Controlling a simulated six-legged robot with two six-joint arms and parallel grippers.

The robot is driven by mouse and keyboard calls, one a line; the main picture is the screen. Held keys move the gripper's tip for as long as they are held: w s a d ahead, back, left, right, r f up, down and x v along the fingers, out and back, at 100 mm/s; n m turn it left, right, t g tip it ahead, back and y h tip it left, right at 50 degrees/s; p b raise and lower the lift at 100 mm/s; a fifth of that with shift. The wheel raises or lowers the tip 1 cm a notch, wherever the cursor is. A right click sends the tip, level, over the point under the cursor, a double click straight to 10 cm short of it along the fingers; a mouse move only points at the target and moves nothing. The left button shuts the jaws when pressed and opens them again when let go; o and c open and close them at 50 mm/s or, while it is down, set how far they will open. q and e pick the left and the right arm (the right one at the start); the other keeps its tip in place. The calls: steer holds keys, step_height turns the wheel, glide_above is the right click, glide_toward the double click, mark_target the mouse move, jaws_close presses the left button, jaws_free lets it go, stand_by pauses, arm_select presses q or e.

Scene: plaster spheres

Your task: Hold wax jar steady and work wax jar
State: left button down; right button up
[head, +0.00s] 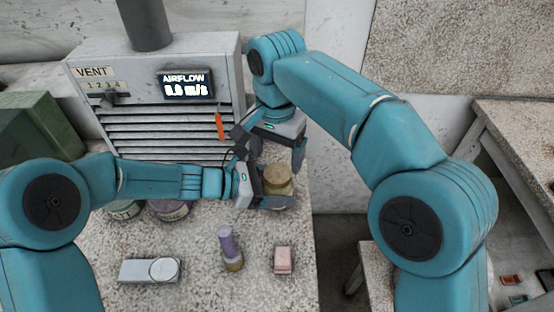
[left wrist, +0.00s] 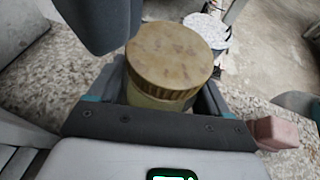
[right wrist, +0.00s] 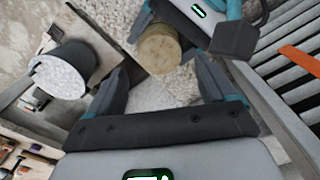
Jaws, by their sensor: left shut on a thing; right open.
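The wax jar (head: 277,174) has a round, scuffed brass-coloured lid and a yellowish body. It stands upright near the right edge of the speckled worktop. My left gripper (head: 270,188) is shut on its body from the left. In the left wrist view the jar (left wrist: 168,58) sits between the fingers, its lid clear above them. My right gripper (head: 277,150) is open and empty, above and behind the jar. In the right wrist view its fingers (right wrist: 160,85) are spread wide, and the lid (right wrist: 158,50) shows beyond them, apart from them. The jar's base is hidden.
A vent unit (head: 155,100) with an orange strip (head: 219,125) stands behind. Two jars (head: 122,211) (head: 168,210) sit partly hidden behind my left arm. In front are a grey box (head: 135,271), a purple-topped object (head: 227,243) and a pink block (head: 283,260). The worktop ends at right.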

mark_target(277, 173)
step_height(277, 173, up, 3)
steer(key=m, duration=0.3)
steer(key=shift+f, duration=0.2)
step_height(277, 173, down, 8)
steer(key=shift+r, duration=0.25)
steer(key=c, duration=1.1)
steer(key=n, duration=0.3)
steer(key=o, duration=1.2)
steer(key=shift+d, duration=0.1)
